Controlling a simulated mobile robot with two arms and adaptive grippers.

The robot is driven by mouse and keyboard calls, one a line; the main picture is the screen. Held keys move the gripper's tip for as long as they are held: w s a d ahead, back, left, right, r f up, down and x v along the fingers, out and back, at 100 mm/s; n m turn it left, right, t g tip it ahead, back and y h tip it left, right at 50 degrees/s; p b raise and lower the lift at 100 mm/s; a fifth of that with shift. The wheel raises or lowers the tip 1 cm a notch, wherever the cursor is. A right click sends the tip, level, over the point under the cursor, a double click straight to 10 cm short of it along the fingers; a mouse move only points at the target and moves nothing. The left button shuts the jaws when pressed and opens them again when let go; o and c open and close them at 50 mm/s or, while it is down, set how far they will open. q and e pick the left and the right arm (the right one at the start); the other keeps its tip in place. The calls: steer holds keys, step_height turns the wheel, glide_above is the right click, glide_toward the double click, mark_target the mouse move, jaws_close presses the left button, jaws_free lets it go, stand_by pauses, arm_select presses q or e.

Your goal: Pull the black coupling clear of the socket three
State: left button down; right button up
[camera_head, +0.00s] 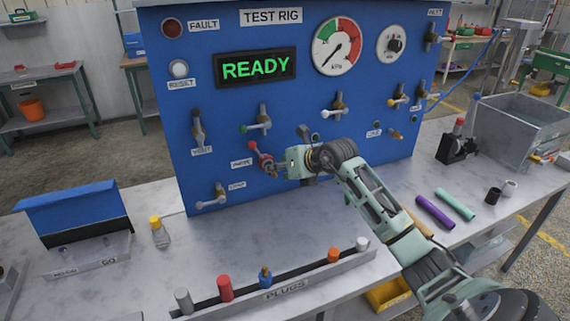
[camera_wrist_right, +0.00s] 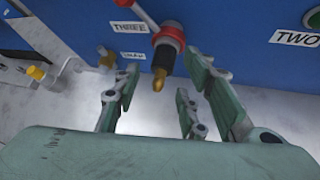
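The label THREE (camera_wrist_right: 130,27) is on the blue panel beside a fitting with a red lever (camera_wrist_right: 140,14) and red collar (camera_wrist_right: 168,38). The red fitting also shows in the head view (camera_head: 258,158). My right gripper (camera_head: 289,162) is just right of it, partly covering the panel there. In the right wrist view its fingers (camera_wrist_right: 163,76) are spread around the space below the fitting, with nothing held. My left gripper is not in view.
Several other valves sit on the panel (camera_head: 290,80), some near my right arm. A plug rack (camera_head: 282,297) stands at the bench front. A small black cylinder (camera_head: 492,196), a purple tube (camera_head: 434,212) and a metal bin (camera_head: 510,127) are at right. The bench middle is clear.

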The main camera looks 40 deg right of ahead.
steer(key=shift+p+x, duration=0.3)
steer(key=shift+x, duration=1.7)
steer(key=shift+a, duration=0.1)
jaws_close()
